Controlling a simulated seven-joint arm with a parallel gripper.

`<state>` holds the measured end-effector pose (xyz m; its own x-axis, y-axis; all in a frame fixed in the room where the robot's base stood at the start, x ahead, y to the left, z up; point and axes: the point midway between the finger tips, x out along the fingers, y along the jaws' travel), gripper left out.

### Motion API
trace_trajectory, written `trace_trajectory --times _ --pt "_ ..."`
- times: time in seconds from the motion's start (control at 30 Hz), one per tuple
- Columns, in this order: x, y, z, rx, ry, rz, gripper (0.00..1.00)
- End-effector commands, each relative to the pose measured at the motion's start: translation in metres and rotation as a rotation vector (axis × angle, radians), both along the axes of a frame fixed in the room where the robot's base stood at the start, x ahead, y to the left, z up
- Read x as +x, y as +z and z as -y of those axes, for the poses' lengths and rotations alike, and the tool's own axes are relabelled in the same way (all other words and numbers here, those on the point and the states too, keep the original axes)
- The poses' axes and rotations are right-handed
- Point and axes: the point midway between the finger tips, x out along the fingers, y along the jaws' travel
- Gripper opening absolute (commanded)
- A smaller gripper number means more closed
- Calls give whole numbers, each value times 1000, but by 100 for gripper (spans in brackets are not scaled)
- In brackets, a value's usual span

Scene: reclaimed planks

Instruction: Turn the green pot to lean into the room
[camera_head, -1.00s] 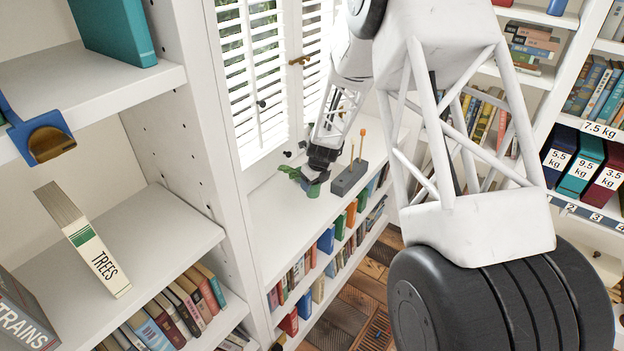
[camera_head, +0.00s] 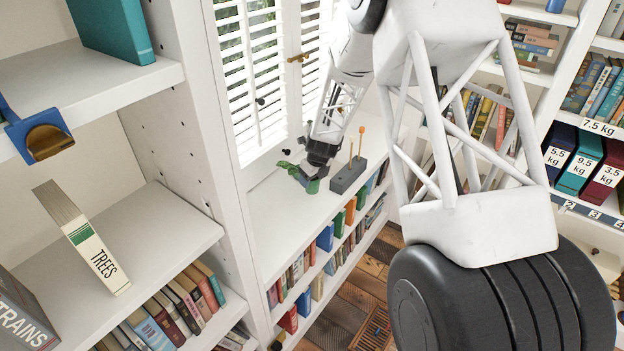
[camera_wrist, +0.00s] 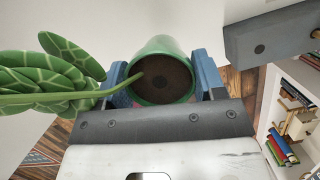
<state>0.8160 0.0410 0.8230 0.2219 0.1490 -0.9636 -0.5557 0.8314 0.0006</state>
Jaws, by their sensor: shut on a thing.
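The green pot (camera_wrist: 160,46) sits between the two blue fingers of my gripper (camera_wrist: 163,85) in the wrist view, with a finger against each side. Dark soil shows in its mouth. A plant with broad, pale-veined green leaves (camera_wrist: 50,75) leans out of it to the left in that view. In the head view the pot (camera_head: 312,186) is a small green patch on the white window ledge (camera_head: 278,222), partly hidden by my gripper (camera_head: 314,172). Its leaves (camera_head: 288,167) point left, towards the shuttered window.
A grey block (camera_head: 348,177) with two upright sticks stands on the ledge just right of the pot; it also shows in the wrist view (camera_wrist: 265,38). White shutters (camera_head: 250,85) stand behind. Shelves of books lie below the ledge. Bare ledge extends in front of the pot.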

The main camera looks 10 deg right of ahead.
Motion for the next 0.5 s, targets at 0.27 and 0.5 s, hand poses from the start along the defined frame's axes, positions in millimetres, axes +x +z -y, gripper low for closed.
trace_trajectory --times 0.27,0.5 --pt "1 11 0 0 -1 3 25" --pt "0 19 0 0 1 2 25"
